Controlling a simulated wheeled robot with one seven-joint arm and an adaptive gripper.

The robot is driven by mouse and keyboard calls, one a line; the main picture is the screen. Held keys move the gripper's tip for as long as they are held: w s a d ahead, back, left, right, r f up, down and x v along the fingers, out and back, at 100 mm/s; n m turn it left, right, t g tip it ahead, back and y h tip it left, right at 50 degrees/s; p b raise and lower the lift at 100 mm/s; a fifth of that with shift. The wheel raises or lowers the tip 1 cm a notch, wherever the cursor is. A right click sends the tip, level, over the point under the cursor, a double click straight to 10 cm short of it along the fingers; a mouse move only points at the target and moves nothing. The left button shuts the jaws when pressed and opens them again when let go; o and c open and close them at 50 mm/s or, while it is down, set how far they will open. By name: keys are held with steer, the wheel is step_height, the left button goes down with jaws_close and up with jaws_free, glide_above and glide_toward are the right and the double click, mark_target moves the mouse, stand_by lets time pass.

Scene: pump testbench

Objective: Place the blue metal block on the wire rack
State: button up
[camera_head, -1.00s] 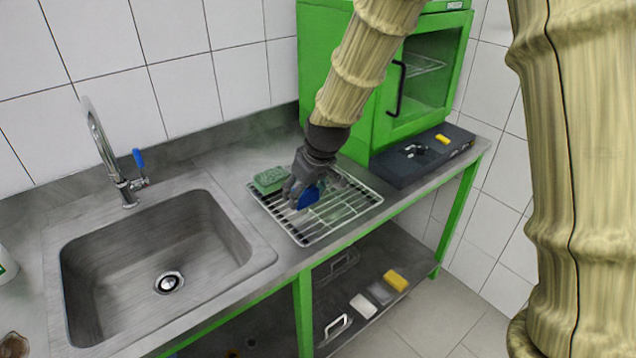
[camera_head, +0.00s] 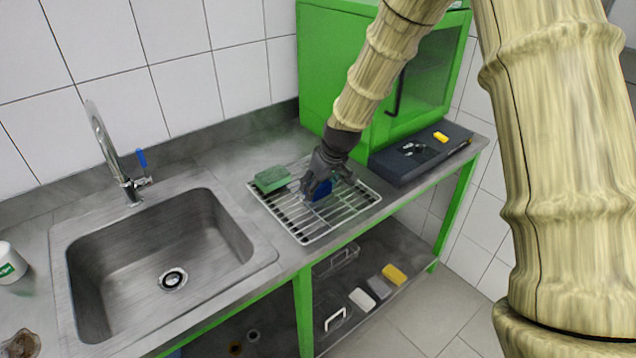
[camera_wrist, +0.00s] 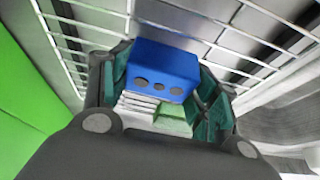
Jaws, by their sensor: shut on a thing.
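The blue metal block (camera_head: 319,190) is between the fingers of my gripper (camera_head: 317,189), over the middle of the wire rack (camera_head: 318,239). In the wrist view the blue block (camera_wrist: 166,62) shows a face with several dark round holes, and the gripper's dark green finger pads (camera_wrist: 208,108) flank it. My gripper is shut on the block. The rack lies flat on the counter, and its bars (camera_wrist: 262,66) show close behind the block. I cannot tell whether the block touches the bars.
A green sponge (camera_head: 271,179) lies on the rack's left back part. The sink (camera_head: 170,262) is to the left, with a faucet (camera_head: 118,165). A green cabinet (camera_head: 335,70) stands behind the rack. A dark case (camera_head: 405,168) with a yellow item (camera_head: 440,137) lies to the right.

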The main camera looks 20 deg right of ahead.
stand_by(0.3)
steer(key=o, duration=1.2)
steer(key=shift+f, duration=0.15)
steer(key=shift+b+v, duration=0.95)
steer(key=shift+v, duration=5.2)
steer(key=shift+a, duration=0.1)
